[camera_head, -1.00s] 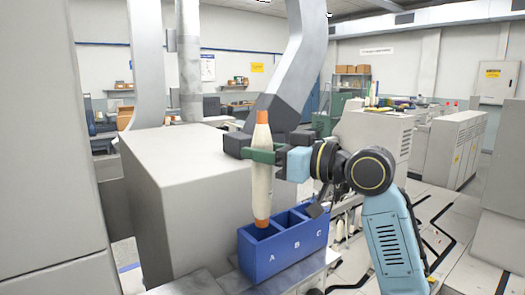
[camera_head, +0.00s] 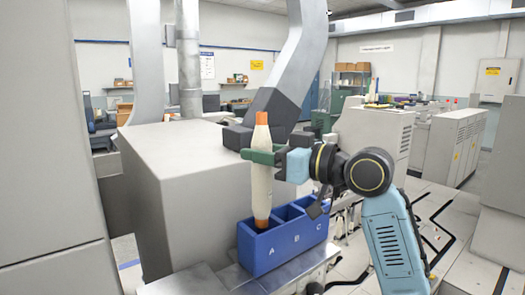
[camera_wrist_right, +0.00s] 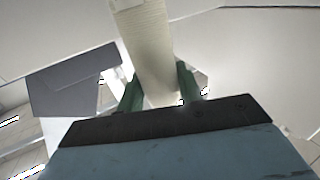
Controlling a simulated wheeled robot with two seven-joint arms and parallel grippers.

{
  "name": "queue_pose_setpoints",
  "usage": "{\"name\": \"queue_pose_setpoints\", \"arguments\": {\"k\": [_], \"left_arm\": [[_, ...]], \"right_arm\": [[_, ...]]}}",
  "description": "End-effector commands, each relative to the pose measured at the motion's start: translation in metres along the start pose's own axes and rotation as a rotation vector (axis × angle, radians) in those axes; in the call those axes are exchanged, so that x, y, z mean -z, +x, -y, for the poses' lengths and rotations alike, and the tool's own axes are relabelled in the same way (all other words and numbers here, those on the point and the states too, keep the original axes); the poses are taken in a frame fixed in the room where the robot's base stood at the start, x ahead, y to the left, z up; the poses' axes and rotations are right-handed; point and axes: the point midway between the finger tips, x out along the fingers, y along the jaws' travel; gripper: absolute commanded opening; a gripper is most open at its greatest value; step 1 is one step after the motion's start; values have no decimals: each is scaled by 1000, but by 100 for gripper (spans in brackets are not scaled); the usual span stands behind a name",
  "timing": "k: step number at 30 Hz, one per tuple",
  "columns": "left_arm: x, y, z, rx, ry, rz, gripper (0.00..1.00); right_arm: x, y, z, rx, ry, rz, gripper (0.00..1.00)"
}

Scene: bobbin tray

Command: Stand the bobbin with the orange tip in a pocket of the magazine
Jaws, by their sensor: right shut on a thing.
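The bobbin (camera_head: 261,185) is cream, upright, with an orange tip at the top and an orange lower end. My right gripper (camera_head: 262,157) is shut around its upper part. The bobbin's lower end is at the mouth of pocket A of the blue magazine (camera_head: 290,249); whether it touches the pocket floor is hidden by the front wall. The magazine has pockets marked A, B and C; B and C look empty. In the right wrist view the bobbin (camera_wrist_right: 150,50) stands between the green fingers (camera_wrist_right: 158,90). My left gripper is not in view.
The magazine sits on a grey metal ledge (camera_head: 225,281). A large grey machine housing (camera_head: 190,190) stands close on its left. Grey cabinets (camera_head: 375,135) are farther back right. The floor at the right is open.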

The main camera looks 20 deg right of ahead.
Motion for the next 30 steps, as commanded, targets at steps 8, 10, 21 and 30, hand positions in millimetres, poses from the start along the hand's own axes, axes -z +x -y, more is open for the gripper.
{"name": "queue_pose_setpoints", "arguments": {"k": [8,10,21,30], "left_arm": [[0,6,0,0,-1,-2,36],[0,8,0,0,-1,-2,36],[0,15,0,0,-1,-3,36],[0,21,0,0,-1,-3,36]], "right_arm": [[-9,0,0,0,-1,-1,12],[-11,0,0,0,-1,-1,12],[-22,0,0,0,-1,-1,12],[-31,0,0,1,0,-1,12]]}}
